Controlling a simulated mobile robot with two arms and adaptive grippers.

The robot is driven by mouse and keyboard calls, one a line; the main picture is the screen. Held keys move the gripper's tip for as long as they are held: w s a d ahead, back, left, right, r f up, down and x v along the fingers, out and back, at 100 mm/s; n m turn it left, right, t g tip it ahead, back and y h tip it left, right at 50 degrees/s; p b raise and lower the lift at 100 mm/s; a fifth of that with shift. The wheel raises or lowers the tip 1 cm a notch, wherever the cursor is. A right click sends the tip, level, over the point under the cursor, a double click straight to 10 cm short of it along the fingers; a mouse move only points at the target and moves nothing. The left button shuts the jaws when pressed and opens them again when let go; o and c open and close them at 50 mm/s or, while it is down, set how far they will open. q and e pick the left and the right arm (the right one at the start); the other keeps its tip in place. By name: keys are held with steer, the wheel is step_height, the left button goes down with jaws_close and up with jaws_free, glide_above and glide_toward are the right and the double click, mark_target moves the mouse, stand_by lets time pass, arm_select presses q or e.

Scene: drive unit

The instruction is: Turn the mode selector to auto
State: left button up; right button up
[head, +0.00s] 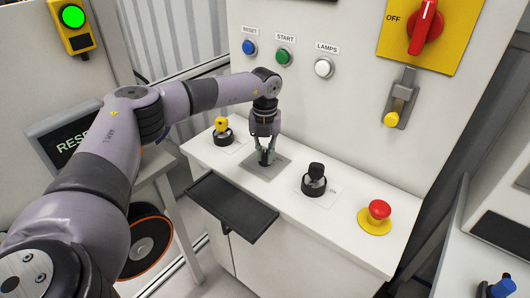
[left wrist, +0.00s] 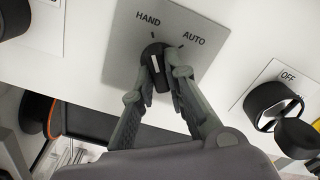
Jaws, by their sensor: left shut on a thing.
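The mode selector (left wrist: 157,74) is a black knob with a white mark, on a grey plate (left wrist: 205,22) labelled HAND and AUTO. In the left wrist view its white mark points up, close to the HAND tick and left of the AUTO tick. My left gripper (left wrist: 160,70) has one finger on each side of the knob and is shut on it. In the head view my left gripper (head: 265,151) reaches down onto the selector plate (head: 281,169), and its fingers hide much of the knob. My right gripper is not in view.
On the same console top are a yellow-handled switch (head: 222,126) to the left, a black-handled switch (head: 315,180) to the right and a red emergency button (head: 380,209). A black tray (head: 232,205) juts from the front. RESET, START and LAMPS buttons (head: 284,56) are on the panel behind.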

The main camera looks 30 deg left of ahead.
arm_select(q)
jaws_close()
steer(key=shift+m, duration=0.3)
steer(key=m, duration=0.2)
steer(key=shift+a+m, duration=0.1)
steer(key=shift+m, duration=0.3)
steer(key=m, duration=0.3)
steer(key=shift+m, duration=0.3)
steer(key=m, duration=0.3)
steer(key=shift+a, duration=0.15)
steer(key=shift+w+r+m+b, duration=0.1)
steer(key=shift+m+b, duration=0.25)
steer(key=shift+m, duration=1.45)
steer(key=o, duration=0.6)
jaws_free()
